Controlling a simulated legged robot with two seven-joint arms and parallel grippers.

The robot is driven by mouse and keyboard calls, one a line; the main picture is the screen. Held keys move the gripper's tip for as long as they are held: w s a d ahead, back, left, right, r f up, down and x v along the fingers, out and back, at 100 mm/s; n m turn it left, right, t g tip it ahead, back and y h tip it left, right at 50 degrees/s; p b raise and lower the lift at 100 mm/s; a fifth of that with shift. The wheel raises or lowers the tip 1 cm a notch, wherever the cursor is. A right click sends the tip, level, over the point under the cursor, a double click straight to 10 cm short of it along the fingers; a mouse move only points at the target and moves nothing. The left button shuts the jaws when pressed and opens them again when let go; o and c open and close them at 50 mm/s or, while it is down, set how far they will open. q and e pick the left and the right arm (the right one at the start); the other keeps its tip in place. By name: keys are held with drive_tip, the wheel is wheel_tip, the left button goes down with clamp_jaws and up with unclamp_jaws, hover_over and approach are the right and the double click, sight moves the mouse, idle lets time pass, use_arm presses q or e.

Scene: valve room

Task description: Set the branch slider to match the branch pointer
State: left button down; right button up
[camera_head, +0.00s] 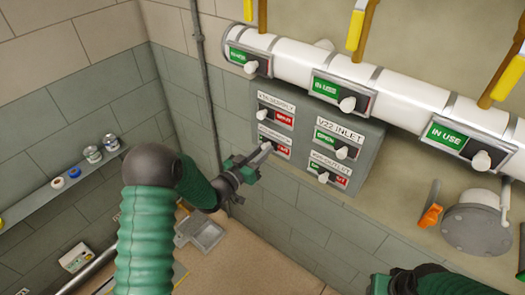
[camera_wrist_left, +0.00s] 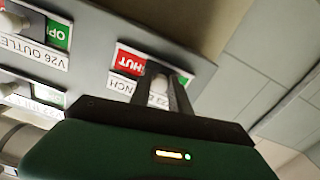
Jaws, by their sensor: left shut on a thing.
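The branch slider is the lower left plate on the grey panel, with a red field (camera_head: 284,151) at its right end. In the wrist view its label ends in "NCH", and its red "SHUT" field (camera_wrist_left: 127,61) shows beside a little green. My left gripper (camera_head: 265,148) is shut on its white knob (camera_wrist_left: 159,84), fingers either side in the wrist view. An orange handle (camera_head: 430,215) on the wall at right may be the branch pointer; I cannot tell.
Close around the branch slider are the V22 inlet slider (camera_head: 341,140), the outlet slider (camera_head: 328,168) and another slider (camera_head: 276,115) above. A white pipe (camera_head: 290,61) with "IN USE" plates runs above. A shelf (camera_head: 45,190) with small cans is at left.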

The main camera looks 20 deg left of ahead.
use_arm(q)
drive_tip(key=shift+w+a+r+b, duration=0.1)
drive_tip(key=shift+w+a+b, duration=0.15)
drive_tip(key=shift+a, duration=0.25)
drive_tip(key=shift+w+a+r+b, duration=0.1)
drive_tip(key=shift+a+b, duration=0.1)
drive_tip(key=shift+a, duration=0.25)
drive_tip(key=c, duration=1.5)
unclamp_jaws()
drive_tip(key=o, duration=0.3)
drive_tip(key=shift+f, duration=0.1)
drive_tip(key=shift+a, duration=0.15)
drive_tip(key=shift+f, duration=0.1)
drive_tip(key=b+v, duration=0.3)
drive_tip(key=v, duration=1.3)
drive_tip(key=shift+s+a, duration=0.25)
drive_tip(key=shift+s, duration=0.1)
drive_tip(key=shift+d, duration=0.1)
